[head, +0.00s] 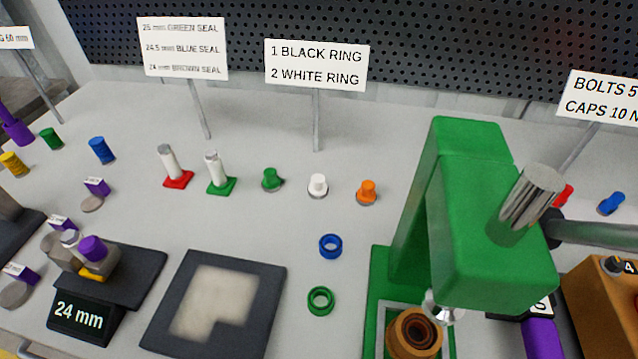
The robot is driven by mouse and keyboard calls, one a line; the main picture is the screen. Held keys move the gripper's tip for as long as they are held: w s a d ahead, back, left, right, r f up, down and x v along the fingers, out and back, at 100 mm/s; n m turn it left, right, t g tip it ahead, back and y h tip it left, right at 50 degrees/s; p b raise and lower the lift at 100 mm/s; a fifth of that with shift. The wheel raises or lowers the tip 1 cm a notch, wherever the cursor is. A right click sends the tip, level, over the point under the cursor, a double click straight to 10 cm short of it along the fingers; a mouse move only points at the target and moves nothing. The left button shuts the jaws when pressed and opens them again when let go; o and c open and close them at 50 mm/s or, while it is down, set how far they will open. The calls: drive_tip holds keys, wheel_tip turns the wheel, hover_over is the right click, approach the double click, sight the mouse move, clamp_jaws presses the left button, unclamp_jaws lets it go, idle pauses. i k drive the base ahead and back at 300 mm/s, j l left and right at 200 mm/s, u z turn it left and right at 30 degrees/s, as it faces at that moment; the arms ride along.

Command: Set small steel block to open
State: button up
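I cannot surely tell which thing is the small steel block. A dark stand (130,275) with a "24 mm" label sits at the lower left and carries a small steel piece (62,247) with a purple round part (92,247) and a yellow part (95,274) beside it. Small grey discs stand near it, one (92,204) by a purple-and-white tag (97,186). No open or shut marking is readable. My gripper is not in this view.
A tall green press (465,190) with a steel cylinder fills the right, over a brown ring part (414,332). A dark square tray (270,280) lies at centre front. Blue (330,237) and green rings (321,289) lie between them. Signs and small coloured parts stand behind.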

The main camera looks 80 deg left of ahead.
sight(102, 257)
drive_tip(key=u, duration=2.45)
